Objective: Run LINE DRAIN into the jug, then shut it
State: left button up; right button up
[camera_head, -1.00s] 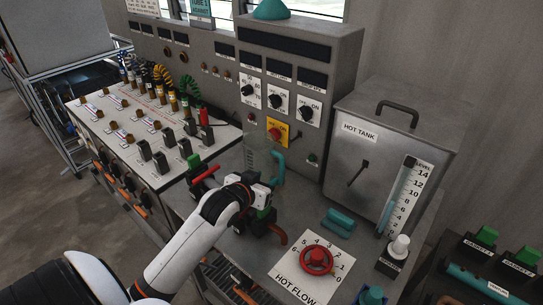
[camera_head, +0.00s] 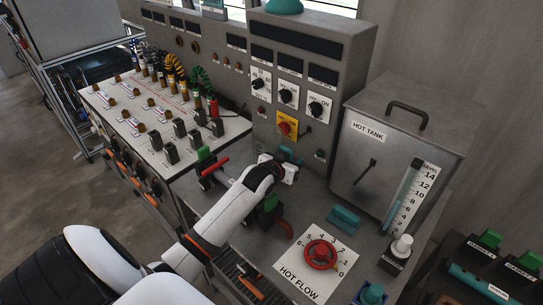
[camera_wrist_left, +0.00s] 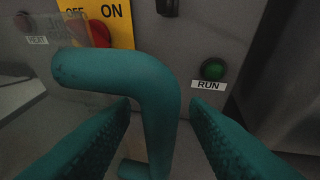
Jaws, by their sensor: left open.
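The clear jug's teal handle (camera_wrist_left: 155,95) fills the middle of the left wrist view; it bends from the top into an upright grip. Part of the clear jug wall (camera_wrist_left: 60,95) shows at left. My left gripper (camera_wrist_left: 160,110) is open, with one teal finger on each side of the upright grip. I cannot tell whether either finger touches it. In the head view my left gripper (camera_head: 287,166) hides most of the jug. No LINE DRAIN label is readable. My right gripper is not in view.
The control panel (camera_head: 330,130) rises behind the jug. The wrist view shows a green RUN button (camera_wrist_left: 213,69) close by. A red-handled valve (camera_head: 213,167) stands left, the HOT FLOW wheel (camera_head: 321,254) in front, and the hot tank (camera_head: 390,150) right.

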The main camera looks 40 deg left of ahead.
pick_arm(q)
jog(key=shift+x, duration=0.8)
jog(key=shift+s, duration=0.1)
jog(key=shift+c, duration=0.2)
grip_shut()
jog(key=shift+r, duration=0.15)
